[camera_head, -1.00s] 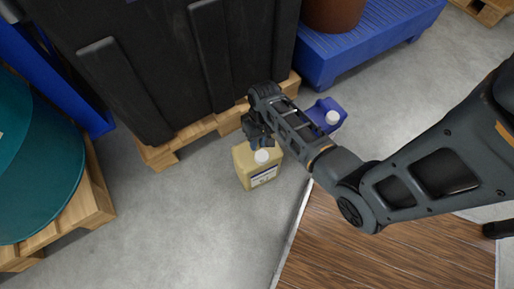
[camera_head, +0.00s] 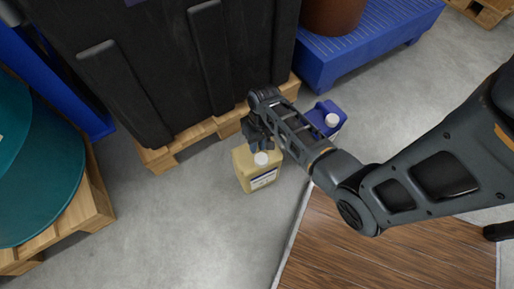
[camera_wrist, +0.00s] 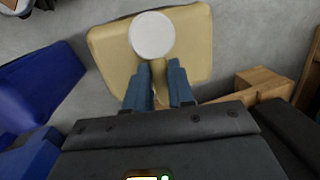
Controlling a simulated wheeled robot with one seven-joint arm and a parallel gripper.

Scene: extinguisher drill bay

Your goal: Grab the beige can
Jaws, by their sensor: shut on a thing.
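The beige can (camera_head: 257,175) has a white round cap and a label on its front, and stands on the grey floor in front of the wooden pallet. My gripper (camera_head: 258,142) is at its top, on the side toward the pallet. In the wrist view the beige can (camera_wrist: 110,50) lies just beyond my gripper (camera_wrist: 160,80). The two blue-grey fingers are close together, shut on the can's handle, a narrow beige strip between them, just below the white cap. The can looks upright.
A blue can (camera_head: 326,118) with a white cap stands just right of my gripper. A black bin (camera_head: 170,60) on a wooden pallet (camera_head: 185,143) is behind. A teal drum (camera_head: 35,160) is at left. Bare floor (camera_head: 180,230) lies in front, with a wood-patterned panel (camera_head: 350,250) at right.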

